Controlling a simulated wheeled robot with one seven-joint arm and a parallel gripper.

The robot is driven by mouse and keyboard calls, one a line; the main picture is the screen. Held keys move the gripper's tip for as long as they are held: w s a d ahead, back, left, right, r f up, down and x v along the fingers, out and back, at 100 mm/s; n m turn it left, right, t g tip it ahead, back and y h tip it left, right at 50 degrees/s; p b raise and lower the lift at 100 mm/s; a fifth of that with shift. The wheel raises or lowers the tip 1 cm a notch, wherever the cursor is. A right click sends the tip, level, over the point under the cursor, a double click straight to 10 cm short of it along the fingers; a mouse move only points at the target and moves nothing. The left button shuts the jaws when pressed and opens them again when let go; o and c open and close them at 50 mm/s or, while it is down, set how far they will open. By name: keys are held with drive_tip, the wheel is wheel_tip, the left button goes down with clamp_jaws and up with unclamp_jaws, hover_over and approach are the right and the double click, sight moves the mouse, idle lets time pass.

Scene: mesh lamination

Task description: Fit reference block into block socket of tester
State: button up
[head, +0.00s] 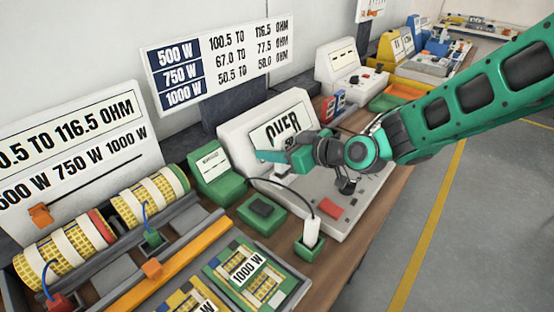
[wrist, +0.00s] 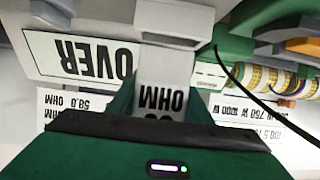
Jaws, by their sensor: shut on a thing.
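My gripper (wrist: 161,98) is shut on a pale block with dark "OHM" lettering, the reference block (wrist: 162,72), which sits between the two green fingers in the wrist view. The tester (head: 233,128) is a white console with a sloped screen reading "OVER" and a grey deck. My gripper and arm cover part of the deck; I cannot make out the block socket. The screen (wrist: 85,57) appears upside down in the wrist view.
A red button (head: 329,208) is on the deck. In front stand a green holder with a white plug (head: 311,232) and cable, and a green base with a black pad (head: 262,208). A green display box (head: 211,170) stands left. Mesh rolls (head: 150,197) lie farther left.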

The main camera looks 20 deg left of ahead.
drive_tip(key=shift+f, duration=1.75)
drive_tip(key=o, duration=1.2)
drive_tip(key=shift+f, duration=0.1)
drive_tip(key=shift+d, duration=0.1)
drive_tip(key=v, duration=1.2)
drive_tip(key=shift+s, duration=0.1)
